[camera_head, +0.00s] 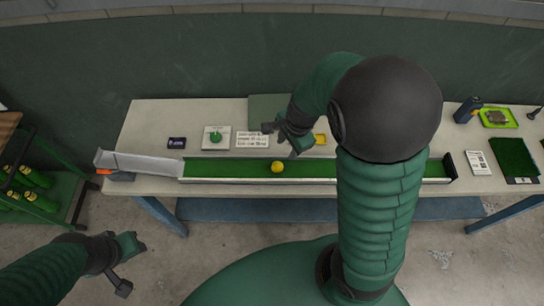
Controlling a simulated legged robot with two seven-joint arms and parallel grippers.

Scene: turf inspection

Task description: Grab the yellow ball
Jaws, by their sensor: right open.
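The yellow ball (277,167) rests on the green turf strip of a long, low-walled track (225,168) on the table. My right gripper (281,141) is open and empty. It appears just behind the ball in the picture, with its fingers spread and apart from the ball. Its height above the table is hard to tell. My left gripper (133,266) is at the lower left, in front of the table and far from the ball. Its fingers look spread with nothing between them. My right arm hides part of the track to the right.
A grey ramp (139,163) joins the track's left end. Behind the track are a white pad with a green knob (216,136) and a label card (252,140). A bottle (467,110) and turf sample (513,158) are at right. A bottle rack (38,190) stands left.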

